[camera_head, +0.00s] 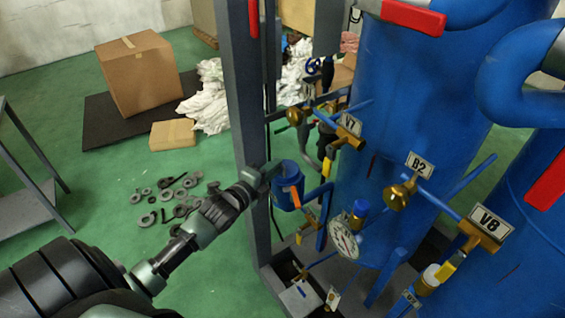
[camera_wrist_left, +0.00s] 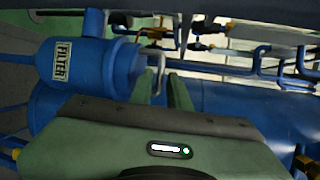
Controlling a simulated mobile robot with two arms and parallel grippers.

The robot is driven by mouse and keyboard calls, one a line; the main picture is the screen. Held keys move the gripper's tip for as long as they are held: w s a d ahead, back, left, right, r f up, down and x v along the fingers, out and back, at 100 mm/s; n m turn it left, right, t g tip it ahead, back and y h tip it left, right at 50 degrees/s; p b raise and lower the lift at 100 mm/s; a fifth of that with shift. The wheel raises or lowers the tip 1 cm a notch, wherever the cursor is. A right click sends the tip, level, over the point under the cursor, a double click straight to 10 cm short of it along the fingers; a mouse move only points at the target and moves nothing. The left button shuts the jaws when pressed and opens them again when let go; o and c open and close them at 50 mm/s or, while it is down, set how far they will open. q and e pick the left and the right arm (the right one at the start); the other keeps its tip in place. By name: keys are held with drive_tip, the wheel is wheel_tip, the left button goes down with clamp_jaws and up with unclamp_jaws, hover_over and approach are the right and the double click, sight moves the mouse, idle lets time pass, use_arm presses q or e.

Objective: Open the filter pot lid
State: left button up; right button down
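The blue filter pot (camera_head: 287,196) stands beside the grey frame post in the head view, with an orange lever on its front. In the left wrist view the pot (camera_wrist_left: 112,78) lies at left with a FILTER label. A bent grey metal handle (camera_wrist_left: 158,62) shows at its right side. My left gripper (camera_head: 266,172) is at the pot's upper left edge. In the left wrist view its two fingers (camera_wrist_left: 164,90) stand apart, with the handle at the gap between them. I cannot tell whether they touch it. The lid's edge is not clear. My right gripper is not in view.
A grey frame post (camera_head: 243,90) rises right behind my left gripper. Blue tanks (camera_head: 390,110), brass valves such as V7 (camera_head: 347,133), and a pressure gauge (camera_head: 344,238) crowd the right. Washers and loose parts (camera_head: 172,195) lie on the green floor at left.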

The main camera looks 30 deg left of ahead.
use_arm(q)
drive_tip(key=shift+w+f, duration=0.15)
drive_tip(key=shift+w, duration=0.7)
drive_tip(key=shift+w+f, duration=0.15)
drive_tip(key=shift+w, duration=0.65)
drive_tip(key=shift+c, duration=0.3)
clamp_jaws()
